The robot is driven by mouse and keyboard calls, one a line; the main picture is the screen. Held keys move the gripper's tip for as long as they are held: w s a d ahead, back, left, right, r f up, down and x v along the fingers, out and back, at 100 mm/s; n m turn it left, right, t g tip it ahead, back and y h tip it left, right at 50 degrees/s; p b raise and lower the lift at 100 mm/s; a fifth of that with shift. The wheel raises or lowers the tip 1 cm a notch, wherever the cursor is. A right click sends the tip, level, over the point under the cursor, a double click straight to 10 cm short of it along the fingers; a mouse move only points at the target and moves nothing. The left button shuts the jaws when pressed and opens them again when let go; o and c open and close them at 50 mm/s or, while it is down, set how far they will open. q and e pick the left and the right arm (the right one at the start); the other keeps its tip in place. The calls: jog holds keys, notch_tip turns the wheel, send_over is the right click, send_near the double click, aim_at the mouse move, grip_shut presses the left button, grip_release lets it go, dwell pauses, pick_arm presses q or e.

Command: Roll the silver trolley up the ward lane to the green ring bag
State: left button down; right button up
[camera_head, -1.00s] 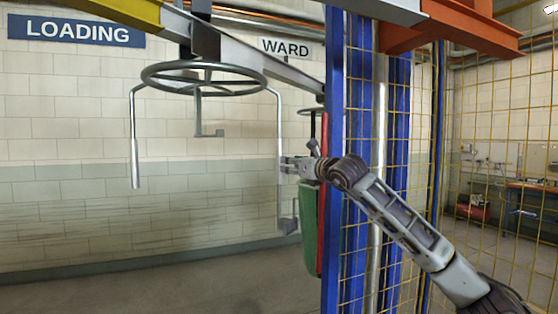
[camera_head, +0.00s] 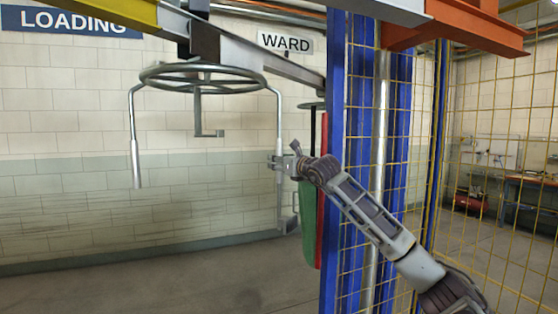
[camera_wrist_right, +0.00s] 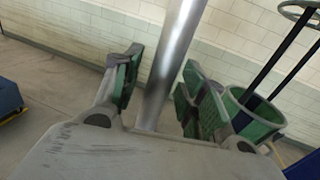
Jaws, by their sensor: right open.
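The silver trolley (camera_head: 252,80) is a metal ring hung under an overhead rail, with rods reaching down from it. My right gripper (camera_head: 277,162) is at its right-hand rod. In the right wrist view my right gripper (camera_wrist_right: 160,87) is open, its green-padded fingers on either side of the silver rod (camera_wrist_right: 178,45), with gaps visible. The green ring bag (camera_head: 307,222) hangs beyond, partly hidden by the blue post. It also shows in the right wrist view (camera_wrist_right: 246,122), behind the right finger. My left gripper is not in view.
The grey rail (camera_head: 260,58) runs toward the WARD sign (camera_head: 285,42); a LOADING sign (camera_head: 75,20) is on the left wall. Blue posts (camera_head: 334,190) and yellow mesh (camera_head: 480,130) stand close by my right arm. The floor below the trolley is clear.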

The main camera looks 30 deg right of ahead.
jog(key=shift+w, duration=0.1)
grip_shut()
dwell(0.3)
